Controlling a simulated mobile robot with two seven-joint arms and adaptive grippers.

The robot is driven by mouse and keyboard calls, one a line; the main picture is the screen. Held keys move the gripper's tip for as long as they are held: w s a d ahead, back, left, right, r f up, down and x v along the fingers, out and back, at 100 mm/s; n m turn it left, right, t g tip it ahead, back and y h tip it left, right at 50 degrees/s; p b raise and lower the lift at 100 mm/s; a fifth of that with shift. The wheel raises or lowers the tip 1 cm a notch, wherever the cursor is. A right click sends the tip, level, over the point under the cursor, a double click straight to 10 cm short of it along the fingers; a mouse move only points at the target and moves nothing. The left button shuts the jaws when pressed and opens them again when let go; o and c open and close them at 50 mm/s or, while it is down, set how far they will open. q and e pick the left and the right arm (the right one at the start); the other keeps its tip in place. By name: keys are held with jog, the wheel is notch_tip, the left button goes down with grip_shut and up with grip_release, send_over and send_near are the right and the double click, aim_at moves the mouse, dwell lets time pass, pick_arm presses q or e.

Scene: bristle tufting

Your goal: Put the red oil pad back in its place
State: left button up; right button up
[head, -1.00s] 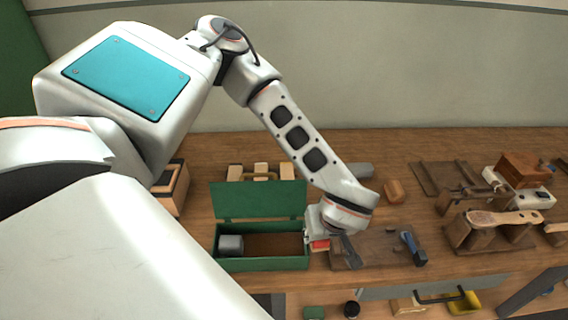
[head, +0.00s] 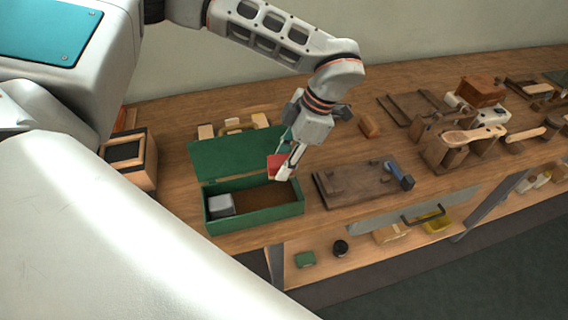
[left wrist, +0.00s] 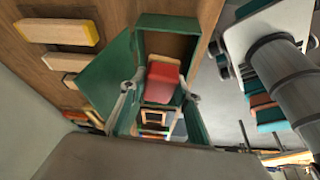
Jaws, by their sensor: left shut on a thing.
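The red oil pad (head: 275,166) is held in my left gripper (head: 284,171), above the right part of an open green box (head: 256,218). In the left wrist view the red pad (left wrist: 163,82) sits between the two fingers of the left gripper (left wrist: 163,90). The green box (left wrist: 168,21) shows behind it. The box's lid (head: 235,155) stands open at the back. A grey block (head: 220,204) is in the box's left end, and the brown floor to its right is bare. My right gripper is not in view.
A dark wooden board (head: 350,187) with a blue-handled tool (head: 399,175) lies right of the box. A wooden box (head: 130,160) stands to the left, and pale blocks (head: 206,132) lie behind the lid. Wooden fixtures crowd the bench's right. A lower shelf (head: 320,263) holds small items.

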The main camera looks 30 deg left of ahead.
pick_arm(q)
jog(key=shift+d+r+n, duration=0.15)
jog(key=shift+r+n, duration=0.1)
jog(key=shift+n, duration=0.45)
jog(key=shift+d+g, duration=0.15)
jog(key=shift+g, duration=0.25)
jog(key=b, duration=0.5)
send_over(279, 197)
jog(key=w+d, duration=0.1)
notch_tip(279, 197, down, 5)
jog(key=shift+r, duration=0.1)
jog(key=shift+f, duration=1.55)
jog(key=shift+f+b, duration=0.3)
jog(key=shift+f, duration=0.45)
jog(key=shift+f, duration=0.65)
jog(key=o, duration=1.1)
jog(key=shift+c, duration=0.2)
